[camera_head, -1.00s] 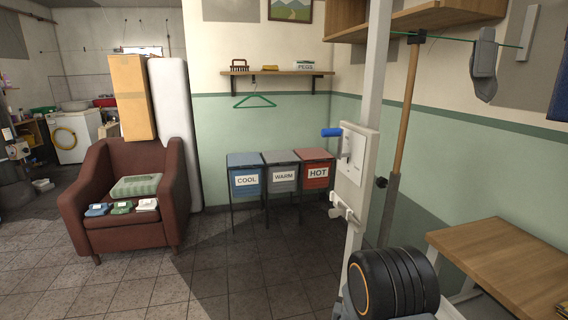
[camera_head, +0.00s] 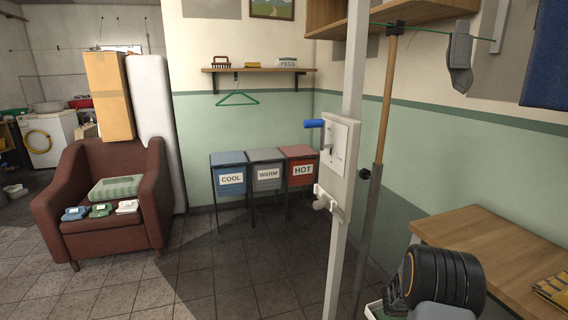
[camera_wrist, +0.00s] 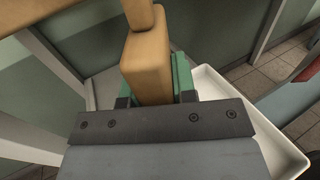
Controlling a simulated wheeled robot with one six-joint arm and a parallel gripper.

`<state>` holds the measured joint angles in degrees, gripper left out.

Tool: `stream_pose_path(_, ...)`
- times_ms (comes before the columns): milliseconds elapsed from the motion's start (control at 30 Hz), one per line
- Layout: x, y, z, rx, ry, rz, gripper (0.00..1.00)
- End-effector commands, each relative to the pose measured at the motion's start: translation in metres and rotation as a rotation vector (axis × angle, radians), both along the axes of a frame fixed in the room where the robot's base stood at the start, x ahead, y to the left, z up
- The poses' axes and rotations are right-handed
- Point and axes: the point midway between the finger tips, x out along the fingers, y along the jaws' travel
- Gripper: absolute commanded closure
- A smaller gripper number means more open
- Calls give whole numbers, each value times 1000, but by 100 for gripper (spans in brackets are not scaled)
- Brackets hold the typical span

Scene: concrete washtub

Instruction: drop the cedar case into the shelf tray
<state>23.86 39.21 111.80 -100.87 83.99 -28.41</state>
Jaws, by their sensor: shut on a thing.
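My gripper (camera_wrist: 152,88) is shut on a tan wooden block, which I take for the cedar case (camera_wrist: 147,66); its green-padded fingers stand on either side of it. A narrower tan piece rises above the block at the top of the wrist view, and I cannot tell whether it is part of it. A white tray (camera_wrist: 284,130) with a raised rim shows below and to the right of my gripper; it seems to be the shelf tray. In the head view a pale tray edge (camera_head: 374,311) shows at the bottom, left of my arm, which mostly hides the gripper and case.
A pale upright post (camera_head: 344,190) with a blue-handled box stands close, left of my arm. A wooden table (camera_head: 490,255) is at the right. Behind are COOL, WARM and HOT bins (camera_head: 267,172), a wall shelf (camera_head: 257,70) and a brown armchair (camera_head: 110,215). The floor between is clear.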

Motion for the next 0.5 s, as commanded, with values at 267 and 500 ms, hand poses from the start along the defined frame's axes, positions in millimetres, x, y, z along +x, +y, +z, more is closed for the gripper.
stream_pose_path(267,-1,0,-21,0,1,-8,96)
stream_pose_path(500,-1,0,-47,-1,1,-6,96)
